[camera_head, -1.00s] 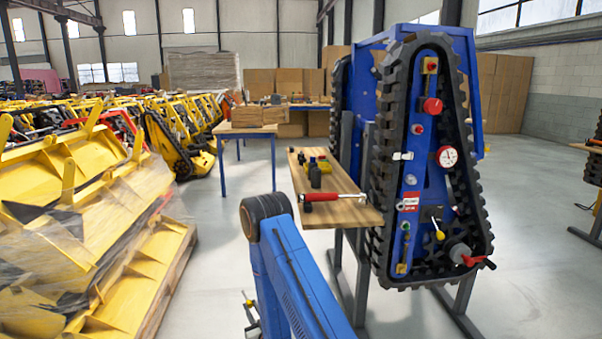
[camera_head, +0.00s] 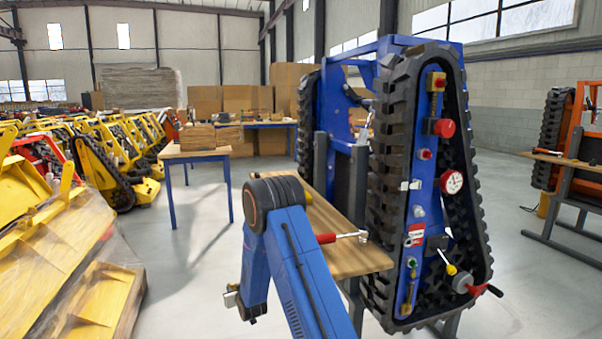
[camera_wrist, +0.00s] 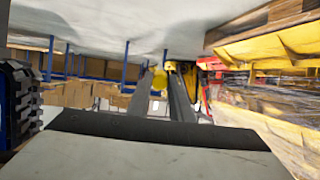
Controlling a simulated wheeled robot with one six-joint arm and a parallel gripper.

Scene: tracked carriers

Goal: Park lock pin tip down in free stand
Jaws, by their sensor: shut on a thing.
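The wrist view shows a yellow ball knob (camera_wrist: 159,80) between the tips of my gripper's two grey fingers (camera_wrist: 160,92). I take it as the lock pin's head; its shaft and tip are hidden. My gripper is shut on it. In the head view, my gripper (camera_head: 232,300) hangs low, left of the wooden bench, partly behind my blue arm. I cannot make out a free stand; my arm covers much of the bench top. Another yellow knob (camera_head: 451,269) sits on the tracked carrier's blue side panel (camera_head: 408,210).
The wooden bench (camera_head: 365,262) adjoins the upright tracked carrier (camera_head: 480,200). A red-handled tool (camera_head: 328,238) lies on it. A wooden table (camera_head: 190,155) stands farther back. Wrapped yellow frames (camera_head: 70,300) fill the left. An orange carrier (camera_head: 570,120) stands right. Floor between bench and frames is clear.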

